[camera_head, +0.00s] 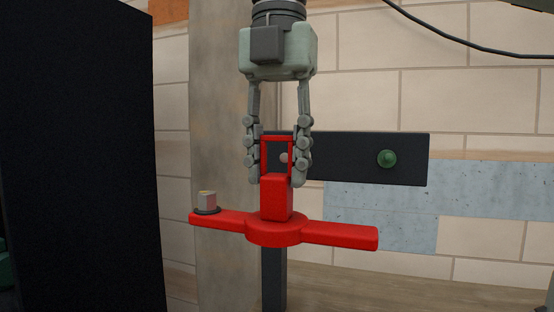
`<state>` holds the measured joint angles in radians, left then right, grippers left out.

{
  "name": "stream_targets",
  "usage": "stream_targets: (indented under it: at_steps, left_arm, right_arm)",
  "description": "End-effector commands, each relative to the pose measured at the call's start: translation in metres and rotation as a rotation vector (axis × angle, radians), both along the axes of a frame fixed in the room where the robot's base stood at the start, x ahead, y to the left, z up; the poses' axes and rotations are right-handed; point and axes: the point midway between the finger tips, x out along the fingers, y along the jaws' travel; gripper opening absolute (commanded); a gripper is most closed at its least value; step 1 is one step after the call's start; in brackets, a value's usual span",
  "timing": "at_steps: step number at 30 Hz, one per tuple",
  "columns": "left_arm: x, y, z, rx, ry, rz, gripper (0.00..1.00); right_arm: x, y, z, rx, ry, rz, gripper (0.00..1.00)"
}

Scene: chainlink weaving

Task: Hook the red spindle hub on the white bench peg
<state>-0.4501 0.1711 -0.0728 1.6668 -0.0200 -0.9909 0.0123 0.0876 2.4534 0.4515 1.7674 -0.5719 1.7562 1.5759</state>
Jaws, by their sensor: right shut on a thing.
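The red spindle hub (274,232) hangs in the middle of the head view, roughly upright. It has two arms out to the sides, a block on top and a square loop above that. My right gripper (278,172) comes down from above and is shut on the hub's upper part, a finger on each side of the loop. The pale round end of the white peg (284,158) shows through the loop, on the dark board. I cannot tell whether the loop is around the peg or in front of it. My left gripper is not in view.
The dark board (340,160) stands on a dark post (273,280) and also bears a green peg (387,158) on the right. A small pale cylinder with a dark ring (206,201) sits at the hub's left arm end. A large black panel (80,150) fills the left.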

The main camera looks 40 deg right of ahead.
Motion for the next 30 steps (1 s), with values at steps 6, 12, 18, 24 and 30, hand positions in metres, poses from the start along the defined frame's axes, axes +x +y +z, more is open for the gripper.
stream_targets:
  at_steps: [6, 12, 18, 24, 30]
  left_arm:
    - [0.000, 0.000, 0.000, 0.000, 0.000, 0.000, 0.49]
    - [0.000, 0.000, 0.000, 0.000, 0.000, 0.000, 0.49]
    - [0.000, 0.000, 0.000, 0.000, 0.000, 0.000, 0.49]
    - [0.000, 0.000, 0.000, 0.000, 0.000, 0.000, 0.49]
    - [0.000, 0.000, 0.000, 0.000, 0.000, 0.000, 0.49]
  right_arm:
    - [0.004, -0.006, 0.001, 0.001, 0.000, 0.000, 0.00]
    - [0.007, -0.013, 0.001, 0.000, -0.001, -0.001, 0.00]
    - [0.011, -0.021, 0.000, 0.001, 0.000, -0.001, 0.00]
    - [0.014, -0.027, 0.000, 0.001, 0.000, 0.000, 0.00]
    - [0.018, -0.035, 0.001, 0.001, -0.002, -0.001, 0.00]
